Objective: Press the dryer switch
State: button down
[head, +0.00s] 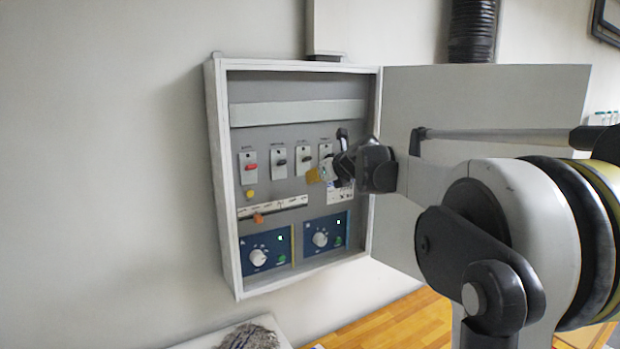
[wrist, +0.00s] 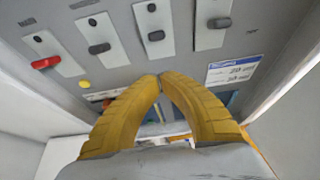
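An open wall cabinet (head: 218,180) holds a row of switches on pale plates. The leftmost switch (head: 250,168) is red; the second switch (head: 281,162) and third switch (head: 306,158) are dark. The fourth, at the right, is partly hidden by my gripper in the head view but shows dark in the wrist view (wrist: 219,23). The labels are too small to read, so I cannot tell which is the dryer switch. My gripper (head: 314,176) is in front of the panel, below the right-hand switches. In the wrist view its yellow fingers (wrist: 160,78) meet at the tips, with nothing between them.
The cabinet door (head: 490,90) stands open to the right, behind my arm. A yellow button (head: 250,194) sits below the red switch. Two blue dial panels (head: 266,254) (head: 325,236) are lower down. A printed card (wrist: 232,72) is below the fourth switch.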

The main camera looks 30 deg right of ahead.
jog(key=s+r+b, duration=0.1)
jog(key=s+r, duration=0.2)
jog(key=r, duration=0.6)
jog(key=shift+s, duration=0.3)
